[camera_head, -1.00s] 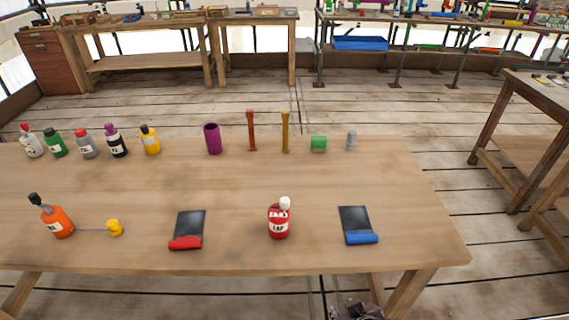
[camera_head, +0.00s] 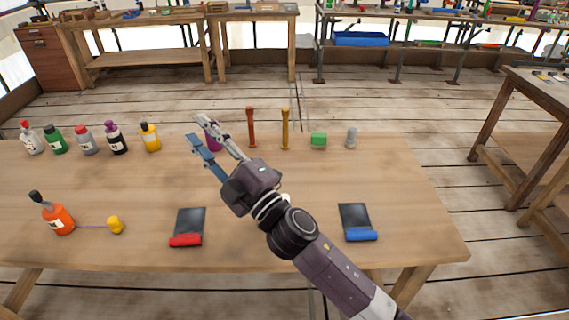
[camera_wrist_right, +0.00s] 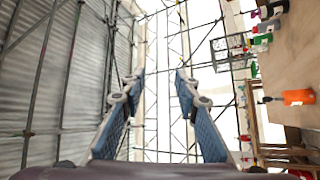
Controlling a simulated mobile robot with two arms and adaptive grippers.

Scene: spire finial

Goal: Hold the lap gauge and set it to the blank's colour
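My right gripper (camera_head: 195,127) is raised over the table, fingers apart and empty; the right wrist view also shows its open fingers (camera_wrist_right: 160,78). In the head view it partly covers a purple cylinder (camera_head: 212,145). Behind it stand a rust-red post (camera_head: 251,128), a yellow post (camera_head: 285,130), a green block (camera_head: 318,140) and a grey peg (camera_head: 351,138). Two dark plates lie in front, one with a red roll-like edge (camera_head: 186,240), one with a blue one (camera_head: 361,235). I cannot tell which thing is the lap gauge or blank.
An orange bottle (camera_head: 58,218) and a yellow knob-like piece (camera_head: 115,225) stand at the table's left. Several capped bottles, including a yellow one (camera_head: 150,137), line the back left. The middle left of the wooden table (camera_head: 130,185) is clear.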

